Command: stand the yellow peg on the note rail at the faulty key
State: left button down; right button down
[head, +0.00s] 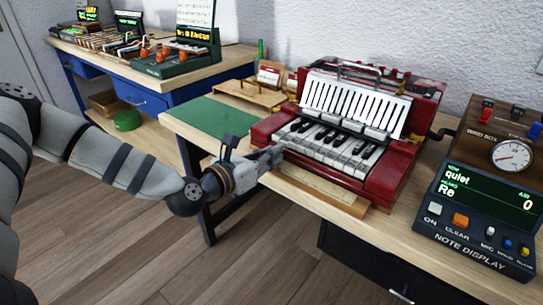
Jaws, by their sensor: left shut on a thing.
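The red piano action (393,170) stands on the near bench, with black and white keys (330,140) facing front. A pale wooden strip (320,192), which looks like the note rail, runs along its front edge. My left gripper (276,156) is at the front left corner of the keyboard, close to the leftmost keys. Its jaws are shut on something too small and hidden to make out. I cannot pick out a yellow peg. No key stands out clearly as faulty. My right gripper is not in view.
A note display (480,215) at right reads "quiet", "Re" and 0, below a wind box (505,140) with a gauge. A green mat (222,117) lies clear at left. A wooden rack (250,93) stands behind it. A second bench (140,70) holds other devices.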

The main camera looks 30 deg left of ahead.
pick_arm(q)
jog(key=shift+r, duration=0.1)
jog(key=shift+f, duration=0.25)
jog(key=c, duration=1.6)
grip_release()
jog(key=shift+r, duration=0.1)
jog(key=shift+c, duration=0.2)
